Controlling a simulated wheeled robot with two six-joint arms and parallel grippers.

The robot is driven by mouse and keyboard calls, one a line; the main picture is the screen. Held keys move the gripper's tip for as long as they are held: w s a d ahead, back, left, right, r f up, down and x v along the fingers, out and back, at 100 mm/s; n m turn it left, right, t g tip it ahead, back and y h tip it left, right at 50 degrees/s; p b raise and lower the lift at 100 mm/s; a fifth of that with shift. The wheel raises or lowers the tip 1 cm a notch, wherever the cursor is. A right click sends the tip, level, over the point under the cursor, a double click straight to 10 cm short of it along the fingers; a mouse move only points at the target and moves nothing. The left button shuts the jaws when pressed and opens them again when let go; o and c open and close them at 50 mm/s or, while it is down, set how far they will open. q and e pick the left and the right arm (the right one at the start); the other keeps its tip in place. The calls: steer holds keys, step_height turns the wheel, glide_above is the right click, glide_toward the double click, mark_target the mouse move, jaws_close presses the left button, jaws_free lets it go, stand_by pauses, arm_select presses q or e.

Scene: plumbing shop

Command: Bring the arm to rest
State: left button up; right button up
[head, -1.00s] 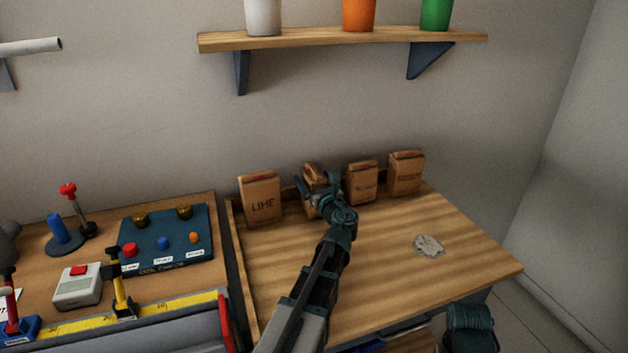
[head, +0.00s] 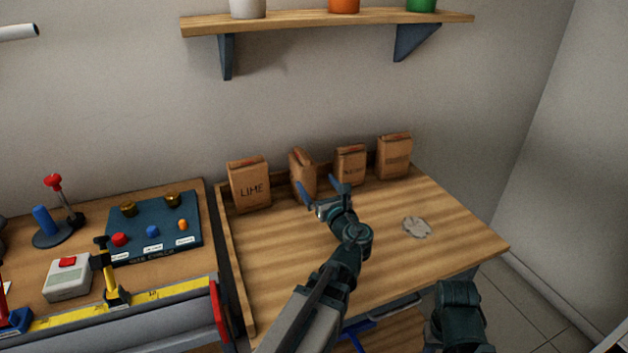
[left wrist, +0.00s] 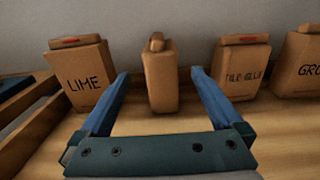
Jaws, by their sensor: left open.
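My left gripper (head: 323,187) is open and empty over the back of the wooden bench, just in front of a narrow-side-on brown bag (head: 303,174). In the left wrist view that bag (left wrist: 160,82) stands upright between and beyond the two blue fingers, apart from them. The bag marked LIME (head: 250,186) stands to its left, and two more bags (head: 350,166) (head: 394,157) stand to its right. My right gripper is not in view.
The bench top (head: 290,250) is mostly clear, with a pale flat patch (head: 417,227) at right. A low wooden rim runs along its left and back. A shelf (head: 330,22) hangs above.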

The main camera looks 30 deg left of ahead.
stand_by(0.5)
arm_select(q)
steer(key=s+d+f+n+g+h+p, duration=0.1)
steer(key=s+d+n+g+h+p, duration=0.1)
steer(key=d+n+p, duration=0.3)
steer(key=s+d+n+g+h+p, duration=0.3)
steer(key=s+d+n+p, duration=0.2)
steer(key=d+n, duration=0.1)
steer(key=s+d+f+n+g+h+p, duration=0.1)
steer(key=s+d+n+g+h+p, duration=0.2)
steer(key=d+n+p, duration=0.3)
steer(key=shift+s+f, duration=0.35)
steer(key=shift+s, duration=0.25)
steer(key=s+d+r+n+g+h+p, duration=0.1)
steer(key=s+d+n+g+h+p, duration=0.2)
steer(key=s+d, duration=0.5)
steer(key=d+n+h+p, duration=0.1)
steer(key=d+n, duration=0.1)
steer(key=d, duration=0.1)
steer(key=shift+s+g+h, duration=0.25)
steer(key=shift+g+h, duration=0.05)
steer(key=shift+g, duration=0.1)
steer(key=shift+d, duration=0.1)
